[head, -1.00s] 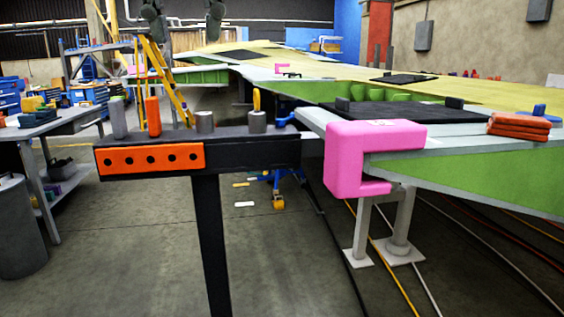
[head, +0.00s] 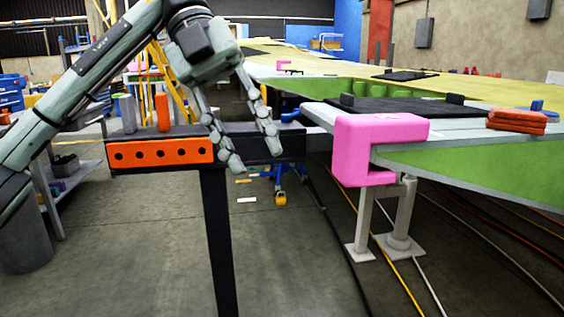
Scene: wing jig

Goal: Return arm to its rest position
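My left arm comes in from the left in the head view. Its gripper (head: 255,160) hangs with the fingers pointing down and to the right, in front of the black beam. The two fingers are spread apart with nothing between them, so the gripper is open and empty. It hides part of the black beam and the things on top of it. I cannot tell whether the fingers touch the beam. My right gripper is not in view.
The black beam (head: 290,143) on a post carries an orange block with holes (head: 160,152). A pink clamp (head: 362,140) grips the wing edge (head: 500,160) to the right. Orange folded cloths (head: 516,121) lie on the wing. Floor in front is open, with cables.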

